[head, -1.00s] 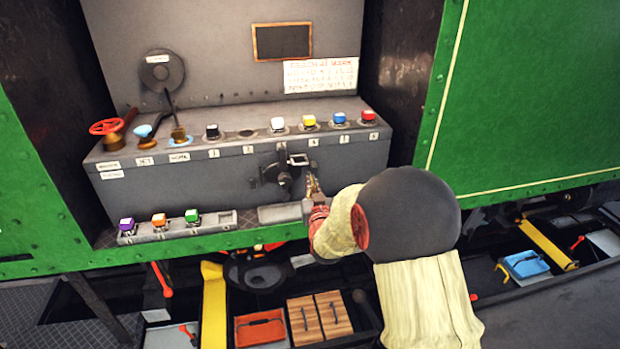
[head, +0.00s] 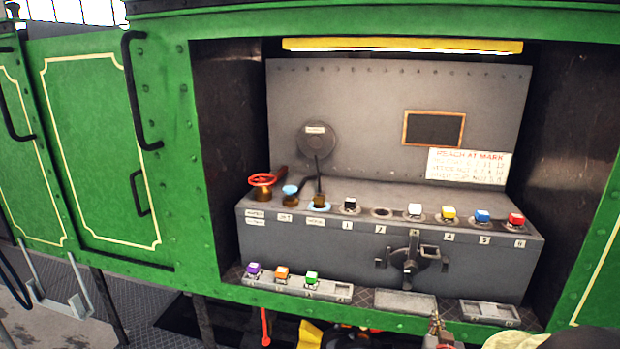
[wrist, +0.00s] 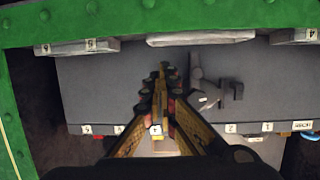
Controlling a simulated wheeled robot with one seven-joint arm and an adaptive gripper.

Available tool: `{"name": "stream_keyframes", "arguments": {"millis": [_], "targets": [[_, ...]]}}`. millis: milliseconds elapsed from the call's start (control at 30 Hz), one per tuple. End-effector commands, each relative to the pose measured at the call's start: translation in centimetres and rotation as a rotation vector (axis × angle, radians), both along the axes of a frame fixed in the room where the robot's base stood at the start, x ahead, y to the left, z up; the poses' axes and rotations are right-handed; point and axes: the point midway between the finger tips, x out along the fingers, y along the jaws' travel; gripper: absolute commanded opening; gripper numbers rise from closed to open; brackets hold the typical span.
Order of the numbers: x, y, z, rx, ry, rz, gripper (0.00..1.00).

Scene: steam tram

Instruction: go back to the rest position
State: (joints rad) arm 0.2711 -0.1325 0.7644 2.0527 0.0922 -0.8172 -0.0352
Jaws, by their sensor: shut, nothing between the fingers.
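My gripper (head: 437,328) shows only in part at the bottom edge of the head view, in front of the console recess and below the ledge's front edge. In the wrist view its fingers (wrist: 161,78) come together at the tips and hold nothing. They appear over the grey console (wrist: 95,85), whose dark latch-like fitting (wrist: 215,92) is to their right. The same fitting (head: 411,258) is on the console front in the head view, apart from my gripper. Most of my arm is out of the head view.
Coloured cubes, including a white one (head: 415,210) and a red one (head: 516,219), line the console top. Purple, orange and green cubes sit on a lower tray (head: 335,292). A red valve wheel (head: 263,180) is at left. Green walls (head: 215,100) frame the recess.

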Motion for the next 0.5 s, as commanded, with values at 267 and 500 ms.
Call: {"name": "stream_keyframes", "arguments": {"millis": [267,500], "targets": [[-7.4,4.1,-6.5,0.167,0.461,0.048,0.00],[-16.2,9.2,-3.7,0.243,0.764,0.115,0.00]]}}
